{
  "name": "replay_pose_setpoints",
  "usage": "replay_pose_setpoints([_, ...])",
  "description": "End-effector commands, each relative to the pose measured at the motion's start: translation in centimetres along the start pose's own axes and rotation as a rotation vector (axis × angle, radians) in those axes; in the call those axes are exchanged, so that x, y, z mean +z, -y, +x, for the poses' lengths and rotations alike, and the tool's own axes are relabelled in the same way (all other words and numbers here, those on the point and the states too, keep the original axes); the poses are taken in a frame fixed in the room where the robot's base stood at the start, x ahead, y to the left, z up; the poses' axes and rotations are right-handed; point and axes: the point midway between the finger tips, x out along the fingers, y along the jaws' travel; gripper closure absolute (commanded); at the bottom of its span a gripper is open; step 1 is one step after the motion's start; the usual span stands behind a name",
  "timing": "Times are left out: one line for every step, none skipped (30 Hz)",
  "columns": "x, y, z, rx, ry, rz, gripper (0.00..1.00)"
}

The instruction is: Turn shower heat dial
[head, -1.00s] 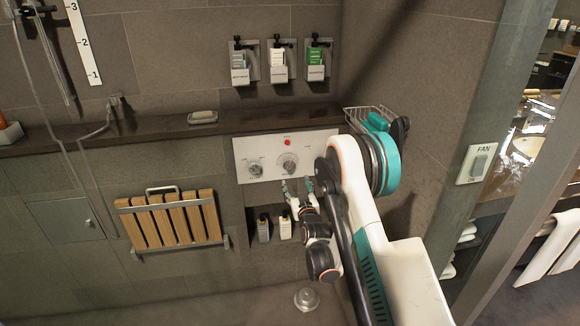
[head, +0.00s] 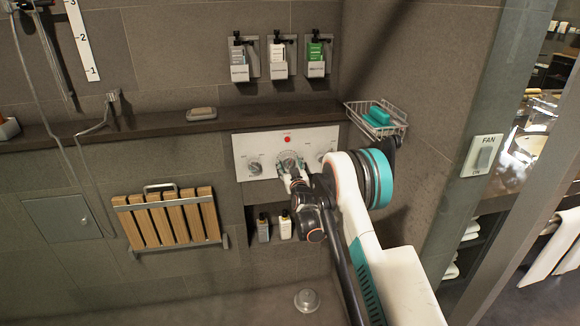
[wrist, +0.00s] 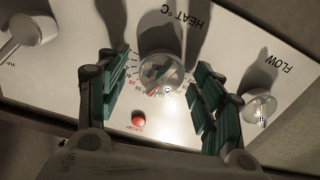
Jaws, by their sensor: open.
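The white shower control panel (head: 262,142) is on the tiled wall below the dark ledge. The heat dial (wrist: 160,72) is a round clear knob in the middle of the panel, under the HEAT °C label in the wrist view, with a printed scale around it. In the head view the dial (head: 289,159) is partly behind my gripper (head: 292,168). In the wrist view my gripper (wrist: 160,90) is open, with its teal-padded fingers on either side of the dial. Gaps show between the fingers and the dial; contact is not visible.
In the wrist view the flow knob (wrist: 258,108) is just beyond one finger, and another knob (wrist: 28,30) is at upper left. A red button (wrist: 138,119) is near the dial. A wire basket (head: 378,118) and a folded wooden seat (head: 170,218) are nearby.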

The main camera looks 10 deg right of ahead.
Motion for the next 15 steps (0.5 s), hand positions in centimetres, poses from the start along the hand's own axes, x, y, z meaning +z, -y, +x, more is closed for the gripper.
replay_pose_setpoints([0.05,0.01,0.21,0.000,0.000,0.000,0.39])
replay_pose_setpoints([0.03,0.00,0.29,0.000,0.000,0.000,0.39])
replay_pose_setpoints([0.00,0.00,0.36,0.000,0.000,0.000,0.39])
replay_pose_setpoints([-0.01,0.00,0.39,0.000,0.000,0.000,0.39])
replay_pose_setpoints([-0.03,-0.01,0.40,0.000,0.000,0.000,0.39])
replay_pose_setpoints([-0.04,-0.01,0.40,0.000,0.000,0.000,0.39])
replay_pose_setpoints([-0.04,-0.01,0.40,0.000,0.000,0.000,0.39])
replay_pose_setpoints([-0.04,-0.01,0.39,0.000,0.000,0.000,0.39])
replay_pose_setpoints([-0.04,-0.01,0.39,0.000,0.000,0.000,0.39])
replay_pose_setpoints([-0.04,-0.01,0.38,0.000,0.000,0.000,0.39])
replay_pose_setpoints([-0.04,-0.01,0.38,0.000,0.000,0.000,0.46])
replay_pose_setpoints([-0.04,-0.01,0.38,0.000,0.000,0.000,0.55])
replay_pose_setpoints([-0.04,-0.01,0.37,0.000,0.000,0.000,0.62])
replay_pose_setpoints([-0.04,-0.01,0.37,0.000,0.000,0.000,0.69])
replay_pose_setpoints([-0.04,-0.01,0.37,0.000,0.000,0.000,0.78])
